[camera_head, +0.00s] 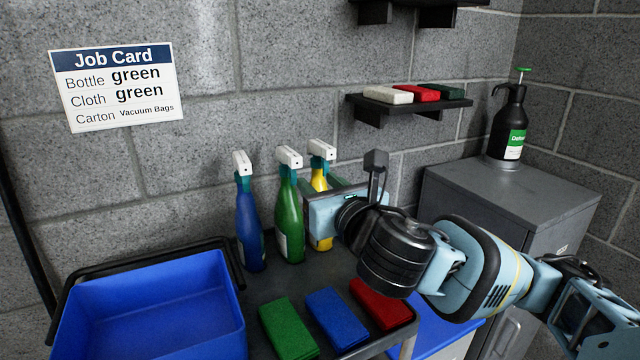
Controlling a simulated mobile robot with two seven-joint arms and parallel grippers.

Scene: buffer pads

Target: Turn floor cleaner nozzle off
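Three spray bottles with white nozzle heads stand upright in a row on the dark cart top: a blue bottle (249,225), a green bottle (289,215) and a yellow bottle (319,178). Their labels are too small to read, so I cannot tell which is floor cleaner. The green bottle's white nozzle (289,157) faces forward. My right gripper (350,181) is in front of and right of the yellow bottle, hiding part of it. Whether its fingers are open or shut is unclear. My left gripper is out of view.
A job card (117,87) on the wall reads bottle green, cloth green, carton Vacuum Bags. A blue bin (150,305) and folded green (287,328), blue (336,318) and red (379,303) cloths lie at the front. A black pump bottle (509,125) stands on the grey cabinet (500,185).

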